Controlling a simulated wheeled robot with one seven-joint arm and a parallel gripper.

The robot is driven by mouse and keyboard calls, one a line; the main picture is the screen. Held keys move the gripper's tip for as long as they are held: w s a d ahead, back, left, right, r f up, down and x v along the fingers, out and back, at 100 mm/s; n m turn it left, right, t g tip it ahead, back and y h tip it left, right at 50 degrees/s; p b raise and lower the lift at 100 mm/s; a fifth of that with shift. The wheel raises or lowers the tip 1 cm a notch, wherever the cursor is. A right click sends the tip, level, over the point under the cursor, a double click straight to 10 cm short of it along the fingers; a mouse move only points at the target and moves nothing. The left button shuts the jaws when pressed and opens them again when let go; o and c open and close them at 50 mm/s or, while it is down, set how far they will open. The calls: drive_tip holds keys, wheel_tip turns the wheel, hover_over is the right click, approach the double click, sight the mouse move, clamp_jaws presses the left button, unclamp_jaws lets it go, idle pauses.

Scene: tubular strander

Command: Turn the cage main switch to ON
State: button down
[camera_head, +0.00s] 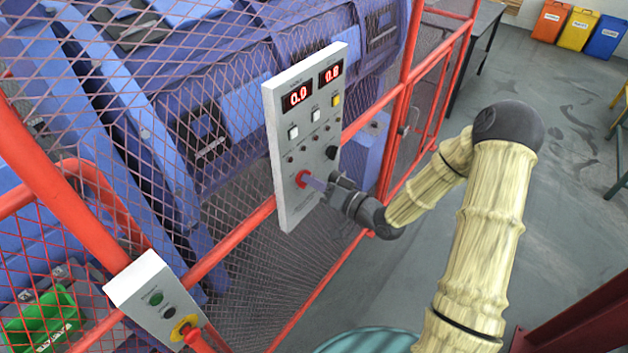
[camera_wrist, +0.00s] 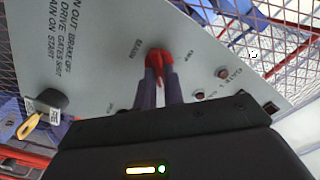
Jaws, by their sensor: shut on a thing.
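The cage main switch (camera_wrist: 158,62) is a red rotary knob low on the grey control panel (camera_head: 290,205). In the head view the red knob (camera_head: 302,178) shows at the panel's lower left. My gripper (camera_wrist: 160,84) is shut on the red knob, one finger on each side of it. In the head view my gripper (camera_head: 316,182) reaches the panel from the right. Small labels stand either side of the knob in the wrist view, too small to read surely. The knob's pointer looks roughly upright in the wrist picture, between the labels.
The panel hangs on a red-framed mesh fence (camera_head: 235,240) before blue machinery. Two red displays (camera_head: 298,96) sit above its buttons. A smaller box (camera_head: 155,300) with a red-and-yellow control is lower left.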

idle(0.3)
drive_tip(key=c, duration=1.5)
unclamp_jaws()
drive_tip(key=shift+d, duration=0.1)
drive_tip(key=b+v, duration=0.4)
drive_tip(key=v, duration=1.3)
drive_tip(key=shift+b, duration=0.4)
drive_tip(key=shift+s+d+f, duration=0.1)
